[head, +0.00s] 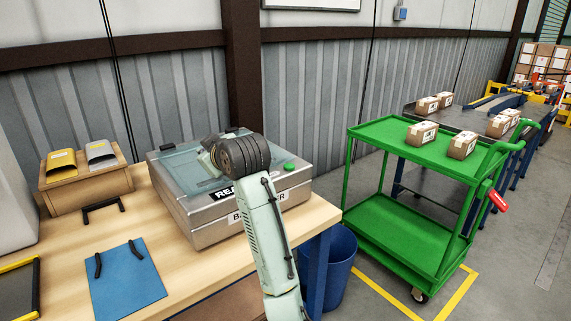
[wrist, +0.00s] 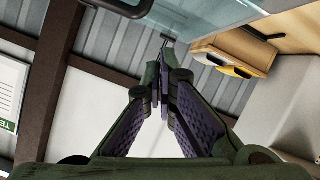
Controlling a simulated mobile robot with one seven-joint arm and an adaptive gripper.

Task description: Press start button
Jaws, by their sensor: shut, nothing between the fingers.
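The green start button (head: 289,166) is on the right side of the top of a metal box machine (head: 210,232) with a clear lid. The machine stands on a wooden table, and its front labels are partly hidden by my arm. My arm reaches up in front of the machine, its dark joint just left of the button. My gripper is hidden or not clear in the head view. In the wrist view my gripper (wrist: 165,62) is shut and empty, its purple-padded fingers together. The button does not show in the wrist view.
A wooden box (head: 88,186) with a yellow and a grey bin, a blue board (head: 125,284) and a black handle lie left on the table (head: 185,278). A blue bin (head: 338,262) and green cart (head: 400,225) with cartons stand right.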

